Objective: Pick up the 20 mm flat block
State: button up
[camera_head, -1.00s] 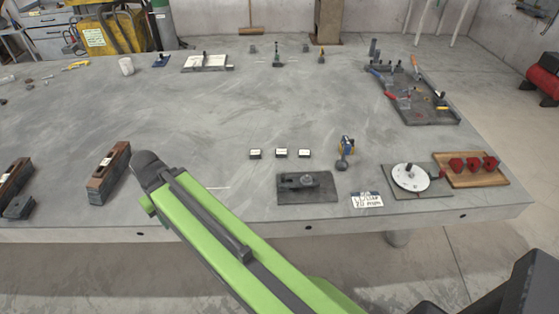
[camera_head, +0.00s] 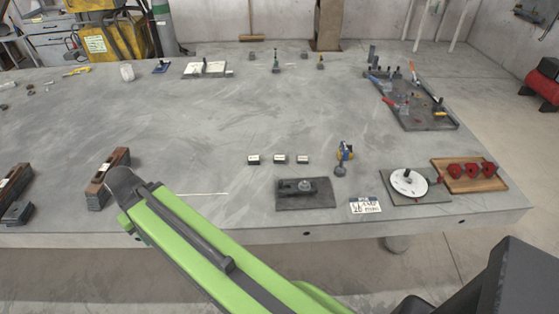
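Three small dark blocks with white labelled tops sit in a row on the grey table: a left block (camera_head: 253,160), a middle block (camera_head: 280,160) and a right block (camera_head: 302,160). Their labels are too small to read, so I cannot tell which is the 20 mm one. A white card (camera_head: 365,205) with handwriting, partly readable as "20 mm", lies at the table's front edge. My green arm reaches in from the bottom, left of and in front of the blocks. My gripper cannot be made out in this view.
Behind the card's left side is a dark plate with a clamp (camera_head: 327,194). A white disc (camera_head: 408,183) and a wooden board with red pieces (camera_head: 482,172) are farther right.

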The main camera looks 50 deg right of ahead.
aim_at(278, 159)
jog(key=i, duration=0.95)
jog(key=u, duration=0.05)
